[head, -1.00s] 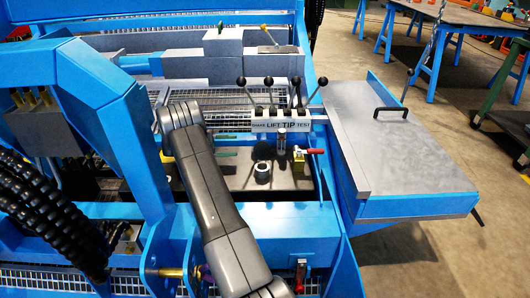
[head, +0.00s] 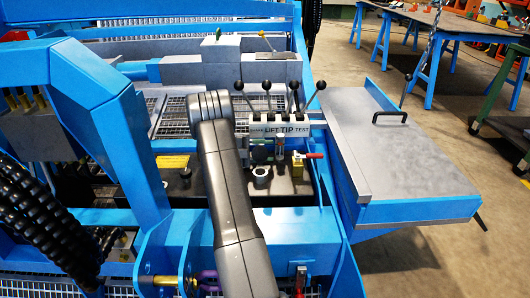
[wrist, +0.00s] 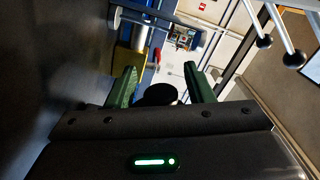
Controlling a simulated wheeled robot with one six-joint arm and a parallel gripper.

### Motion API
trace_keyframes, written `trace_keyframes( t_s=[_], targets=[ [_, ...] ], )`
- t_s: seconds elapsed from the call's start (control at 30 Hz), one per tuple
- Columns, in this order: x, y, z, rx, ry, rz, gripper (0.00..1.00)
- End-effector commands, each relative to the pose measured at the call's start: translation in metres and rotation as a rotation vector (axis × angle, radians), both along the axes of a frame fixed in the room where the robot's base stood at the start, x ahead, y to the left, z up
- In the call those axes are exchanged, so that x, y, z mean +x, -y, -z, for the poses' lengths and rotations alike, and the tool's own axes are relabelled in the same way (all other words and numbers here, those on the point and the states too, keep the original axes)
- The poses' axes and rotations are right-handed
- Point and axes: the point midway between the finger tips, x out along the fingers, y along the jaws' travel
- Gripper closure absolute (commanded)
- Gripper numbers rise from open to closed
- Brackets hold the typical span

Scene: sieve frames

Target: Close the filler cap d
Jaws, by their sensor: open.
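My gripper (wrist: 161,87) is open in the wrist view, with its two green fingers apart. A dark round disc (wrist: 157,95), which looks like the filler cap, shows in the gap between the fingers. I cannot tell whether it lies between them or beyond them, and nothing shows it gripped. In the head view a short round metal neck (head: 261,176) stands on the dark plate below the lever block, just right of my arm. My arm hides most of my gripper there.
The lever block (head: 282,130) with black-knobbed levers stands behind the neck. A red-handled valve (head: 309,156) is to its right. Blue frame beams enclose the bay on the left and front. A grey-topped side box (head: 410,150) stands at right.

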Motion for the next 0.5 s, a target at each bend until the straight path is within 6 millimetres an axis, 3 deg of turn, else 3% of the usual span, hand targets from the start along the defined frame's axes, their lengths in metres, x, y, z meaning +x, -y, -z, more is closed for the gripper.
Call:
trace_keyframes(
  t_s=[0.2, 0.43, 0.5],
  targets=[
    [0.0001, 0.0002, -0.0004, 0.000, 0.000, 0.000, 0.53],
    [0.0001, 0.0000, -0.0003, 0.000, 0.000, 0.000, 0.96],
    [0.0001, 0.0000, -0.0003, 0.000, 0.000, 0.000, 0.96]
  ],
)
